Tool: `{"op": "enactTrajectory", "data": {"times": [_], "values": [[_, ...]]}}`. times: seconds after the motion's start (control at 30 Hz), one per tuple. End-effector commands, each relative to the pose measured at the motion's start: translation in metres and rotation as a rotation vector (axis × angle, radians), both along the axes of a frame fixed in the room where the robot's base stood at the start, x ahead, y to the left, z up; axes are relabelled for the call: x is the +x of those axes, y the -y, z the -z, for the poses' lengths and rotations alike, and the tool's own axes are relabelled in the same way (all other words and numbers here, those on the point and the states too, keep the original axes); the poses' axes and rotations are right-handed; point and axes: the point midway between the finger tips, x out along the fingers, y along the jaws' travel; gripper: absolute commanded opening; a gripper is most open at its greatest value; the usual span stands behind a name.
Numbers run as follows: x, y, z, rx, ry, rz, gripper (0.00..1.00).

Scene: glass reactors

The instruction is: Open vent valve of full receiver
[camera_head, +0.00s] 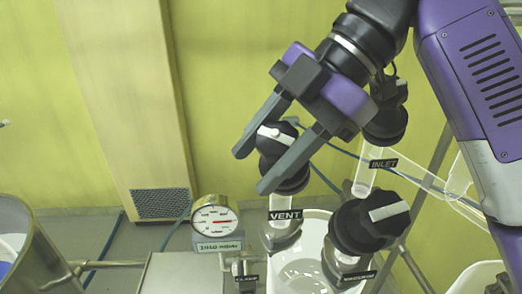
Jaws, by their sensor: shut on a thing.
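The vent valve is a black knob (285,178) with a white pointer mark, above a glass stem with a black VENT label (286,215). My gripper (253,172), purple with grey fingers, reaches in from the upper right. It is shut on the vent knob, one finger on each side, and the fingers hide part of the knob. The glass receiver (303,268) is below, partly cut off by the lower edge. Its fill level is not clear.
A large black knob (368,222) with a white bar stands close on the right. An INLET label (383,163) marks glass tubing below another black knob (386,125). A round gauge (215,215) is left of the vent. A metal vessel (38,262) stands lower left.

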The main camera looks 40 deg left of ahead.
Motion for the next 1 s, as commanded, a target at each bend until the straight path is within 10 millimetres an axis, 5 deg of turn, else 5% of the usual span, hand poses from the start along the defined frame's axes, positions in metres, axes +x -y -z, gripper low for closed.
{"op": "enactTrajectory", "data": {"times": [0.93, 0.97, 1.0], "values": [[-0.0020, 0.0045, 0.0040, -0.100, 0.035, -0.176, 0.04], [-0.0020, 0.0045, 0.0040, -0.100, 0.035, -0.176, 0.49], [-0.0020, 0.0044, 0.0040, -0.100, 0.035, -0.176, 0.57]]}}
